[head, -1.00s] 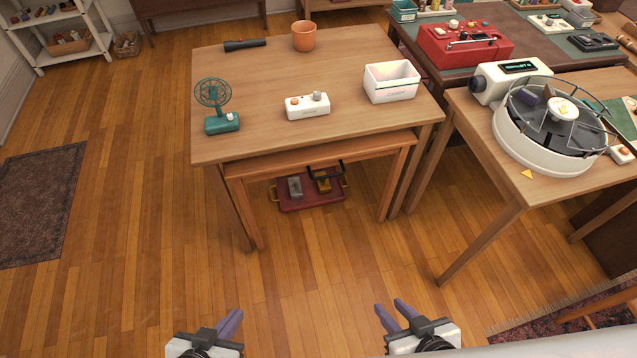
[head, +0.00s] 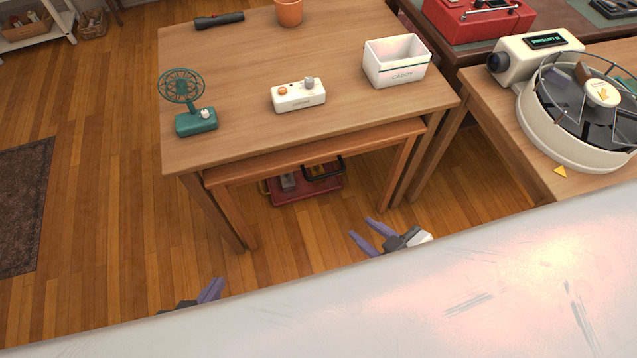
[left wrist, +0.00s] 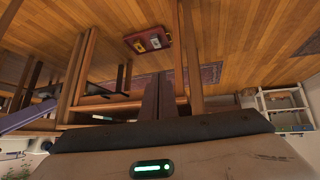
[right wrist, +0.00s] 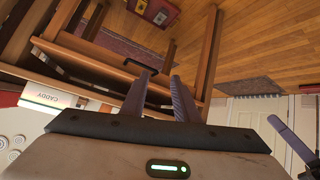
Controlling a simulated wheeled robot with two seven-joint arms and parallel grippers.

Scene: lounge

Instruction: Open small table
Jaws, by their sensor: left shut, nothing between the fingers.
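The small wooden table (head: 312,152) is nested under the larger wooden table (head: 330,85). Its front rail and front legs show just under the larger table's front edge. My left gripper (head: 214,290) is low in front of the small table's left leg, mostly hidden in the head view. In the left wrist view its fingers (left wrist: 158,97) are together and empty. My right gripper (head: 364,232) is in front of the small table's right leg, apart from it. Its two fingers are spread with nothing between them, as they also are in the right wrist view (right wrist: 163,92).
A red tray (head: 305,188) lies beneath. A desk with a round device (head: 560,135) is at right.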

